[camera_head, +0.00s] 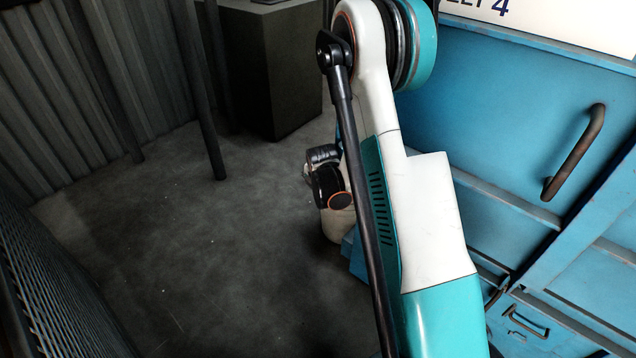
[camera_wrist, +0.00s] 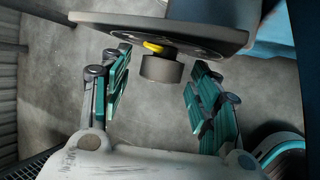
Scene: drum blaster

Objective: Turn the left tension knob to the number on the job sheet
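In the wrist view a dark round knob (camera_wrist: 161,69) sits on a dark panel (camera_wrist: 215,36) with pale marks on its face. A yellow pointer (camera_wrist: 153,47) shows at the knob's base. My gripper (camera_wrist: 160,76) is open, with a teal-padded finger on each side of the knob and a clear gap to it on both sides. I cannot tell whether the fingertips reach past the knob's front. The number the pointer marks cannot be read. In the head view my arm hides the knob and gripper. No job sheet can be made out.
A blue cabinet (camera_head: 500,110) with a dark bar handle (camera_head: 574,152) and drawers stands right of my arm. A partly cut-off white sign (camera_head: 580,22) shows a "4". A dark box (camera_head: 275,75) stands at the back. Grey floor (camera_head: 170,240) is open at left, beside a mesh panel (camera_head: 50,280).

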